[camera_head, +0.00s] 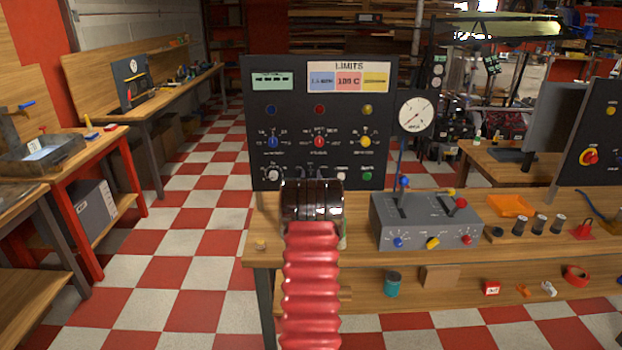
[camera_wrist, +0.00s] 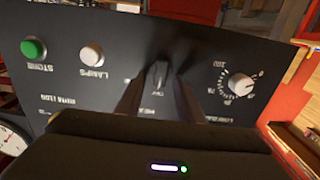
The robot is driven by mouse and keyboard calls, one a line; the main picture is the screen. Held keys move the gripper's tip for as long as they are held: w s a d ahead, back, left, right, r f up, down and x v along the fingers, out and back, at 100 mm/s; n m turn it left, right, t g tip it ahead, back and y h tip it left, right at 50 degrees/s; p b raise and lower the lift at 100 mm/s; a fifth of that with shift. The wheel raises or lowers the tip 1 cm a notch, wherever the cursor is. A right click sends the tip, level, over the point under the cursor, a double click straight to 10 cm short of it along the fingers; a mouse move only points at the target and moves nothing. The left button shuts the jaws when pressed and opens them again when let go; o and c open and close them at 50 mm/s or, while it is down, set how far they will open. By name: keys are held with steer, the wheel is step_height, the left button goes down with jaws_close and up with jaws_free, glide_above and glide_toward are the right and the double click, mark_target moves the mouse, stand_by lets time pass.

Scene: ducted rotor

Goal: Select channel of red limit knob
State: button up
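The red limit knob (camera_head: 319,142) sits in the middle of the black limits panel (camera_head: 255,95), between a blue knob (camera_head: 273,142) and a yellow knob (camera_head: 365,142). Printed channel marks surround it, too small to read. Its pointer setting is unclear. My gripper (camera_wrist: 160,84) is in front of the panel's bottom row, below the red knob. In the upside-down wrist view its two fingers are apart, with a small dark switch (camera_wrist: 158,73) showing between them. I cannot tell whether they touch it. The red knob is not visible in the wrist view.
A white knob (camera_wrist: 241,84), white button (camera_wrist: 91,55) and green button (camera_wrist: 34,48) flank the switch. A grey control box (camera_head: 425,222) and round gauge (camera_head: 416,115) stand right of my arm on the wooden bench (camera_head: 350,262). The checkered floor at left is clear.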

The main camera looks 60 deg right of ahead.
steer(key=shift+c, duration=0.4)
jaws_close()
steer(key=shift+m, duration=0.4)
steer(key=m, duration=0.5)
steer(key=shift+s+d, duration=0.15)
steer(key=shift+s, duration=0.15)
steer(key=m, duration=0.6)
steer(key=shift+s+d+f, duration=0.1)
steer(key=shift+s+f, duration=0.15)
steer(key=shift+f, duration=0.05)
steer(key=shift+o, duration=0.4)
jaws_free()
